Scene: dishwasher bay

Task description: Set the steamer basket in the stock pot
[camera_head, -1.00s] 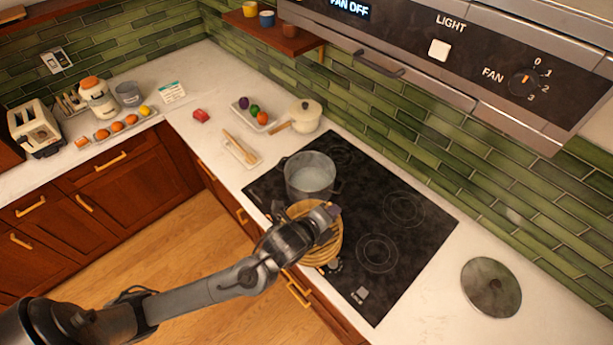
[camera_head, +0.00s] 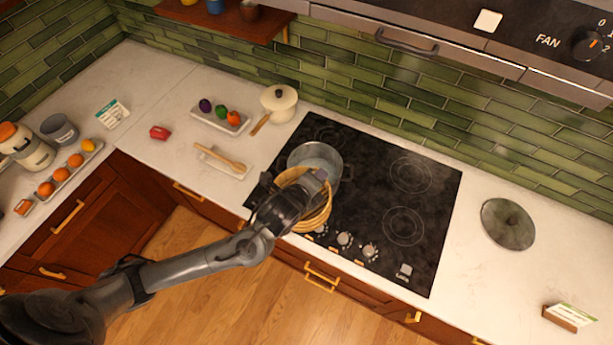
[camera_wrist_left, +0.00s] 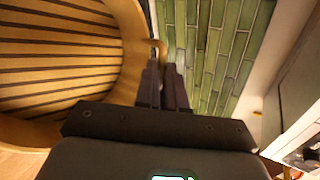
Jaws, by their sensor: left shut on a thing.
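The round bamboo steamer basket (camera_head: 319,218) is held by my left gripper (camera_head: 322,177) in front of the stock pot and overlaps its near side in the head view. The grey metal stock pot (camera_head: 322,153) stands on the cooktop at its left, its lower front hidden by the basket and gripper. In the left wrist view the basket (camera_wrist_left: 60,65) fills the left side, its slats showing, with my gripper's fingers (camera_wrist_left: 162,85) at its rim. The basket looks tilted. My right gripper is not in view.
The black cooktop (camera_head: 375,180) has free burners to the right. A round lid (camera_head: 508,223) lies on the right counter. A cream pot (camera_head: 279,103), a tray with a wooden utensil (camera_head: 222,160) and a vegetable tray (camera_head: 220,119) are at the left. A range hood (camera_head: 430,45) overhangs the back.

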